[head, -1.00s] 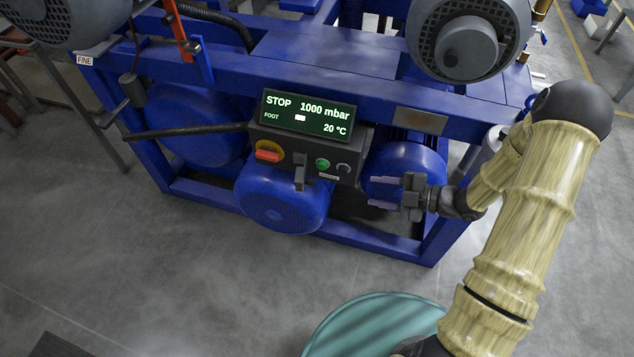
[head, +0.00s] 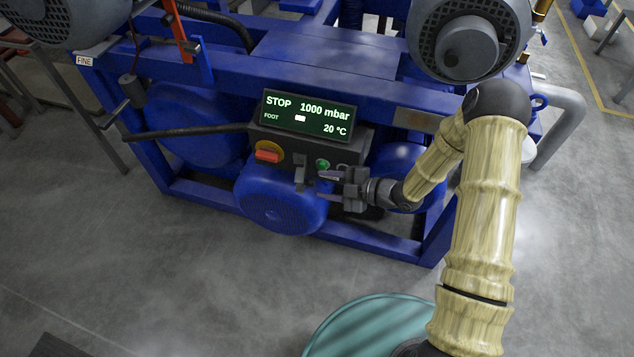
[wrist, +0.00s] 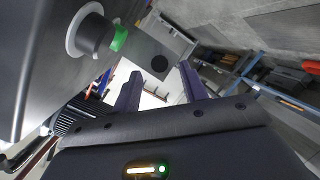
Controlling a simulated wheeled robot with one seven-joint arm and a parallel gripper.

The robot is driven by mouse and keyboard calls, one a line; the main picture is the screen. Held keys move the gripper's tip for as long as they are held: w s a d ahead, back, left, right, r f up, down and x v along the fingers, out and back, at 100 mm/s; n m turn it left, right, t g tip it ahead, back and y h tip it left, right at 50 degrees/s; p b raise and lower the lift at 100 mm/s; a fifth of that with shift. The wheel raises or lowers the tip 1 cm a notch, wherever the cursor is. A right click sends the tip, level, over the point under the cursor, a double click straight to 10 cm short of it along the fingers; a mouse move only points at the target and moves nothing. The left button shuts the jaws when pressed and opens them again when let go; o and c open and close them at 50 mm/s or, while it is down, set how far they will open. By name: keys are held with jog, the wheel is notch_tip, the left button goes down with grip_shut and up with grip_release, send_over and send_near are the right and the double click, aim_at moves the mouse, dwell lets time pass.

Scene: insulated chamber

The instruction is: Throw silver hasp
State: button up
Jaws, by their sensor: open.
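A narrow grey upright piece (head: 300,174), which looks like the hasp, hangs at the lower front of the dark control box (head: 268,137), between the red handle and the green button. It looks dull grey rather than bright silver. My gripper (head: 322,186) is open and empty, just right of this piece and below the green button (head: 323,164). Its fingers point left, and a gap seems to remain. In the wrist view my two fingers (wrist: 160,88) are apart with nothing between them. The green button (wrist: 119,38) shows at upper left.
A red handle on a yellow disc (head: 267,155) is left of the grey piece. The display (head: 306,114) reads STOP, 1000 mbar. A blue motor (head: 275,205) bulges below the box. A blue frame beam (head: 355,240) runs below; a teal round top (head: 370,325) stands in front.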

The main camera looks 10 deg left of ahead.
aim_at(303, 172)
jog(key=shift+x, duration=1.65)
grip_shut()
jog(key=shift+w, duration=0.1)
